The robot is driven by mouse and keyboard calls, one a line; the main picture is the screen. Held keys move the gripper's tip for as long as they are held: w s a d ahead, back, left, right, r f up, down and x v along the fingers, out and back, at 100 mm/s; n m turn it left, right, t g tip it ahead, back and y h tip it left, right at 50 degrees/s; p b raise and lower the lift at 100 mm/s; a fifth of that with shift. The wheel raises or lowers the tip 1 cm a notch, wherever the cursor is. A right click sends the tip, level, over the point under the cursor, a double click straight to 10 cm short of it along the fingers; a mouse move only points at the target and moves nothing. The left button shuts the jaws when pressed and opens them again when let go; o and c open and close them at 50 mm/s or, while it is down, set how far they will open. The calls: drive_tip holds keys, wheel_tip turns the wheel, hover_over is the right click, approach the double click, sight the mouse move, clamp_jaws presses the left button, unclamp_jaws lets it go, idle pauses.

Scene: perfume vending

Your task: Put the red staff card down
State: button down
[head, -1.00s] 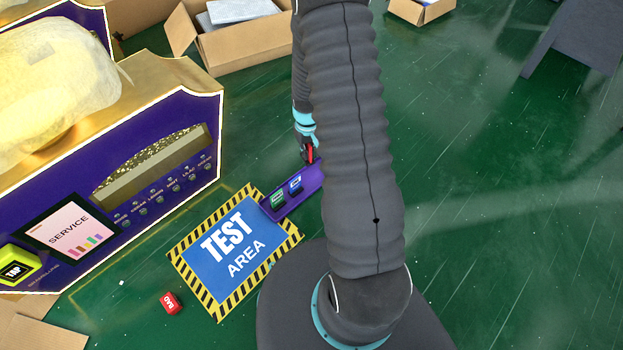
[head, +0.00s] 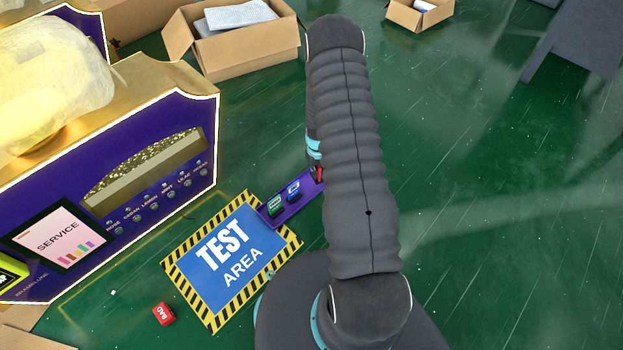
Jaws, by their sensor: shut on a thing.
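The red staff card (head: 320,174) shows only as a small red sliver at the right end of the purple tray (head: 272,222), beside my arm. My gripper (head: 317,168) is mostly hidden behind my arm; the part that shows is dark below a turquoise band. It is shut on the red card. The card is at the tray's right end, past the blue card; I cannot tell if it touches the tray. A green card (head: 274,205) and a blue card (head: 293,190) stand in the tray.
A striped TEST AREA mat (head: 215,312) lies left of the tray. A red BAD block (head: 163,313) is on the green floor. The purple and gold vending machine (head: 150,215) fills the left. An open carton (head: 245,55) stands behind.

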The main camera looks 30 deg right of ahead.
drive_tip(key=shift+w+a+f, duration=0.7)
drive_tip(key=shift+w+f, duration=0.05)
drive_tip(key=shift+w, duration=0.25)
drive_tip(key=shift+f+b, duration=0.3)
drive_tip(key=shift+f, duration=1.65)
drive_tip(key=shift+f, duration=0.2)
drive_tip(key=c, duration=1.3)
unclamp_jaws()
drive_tip(key=shift+r, duration=0.1)
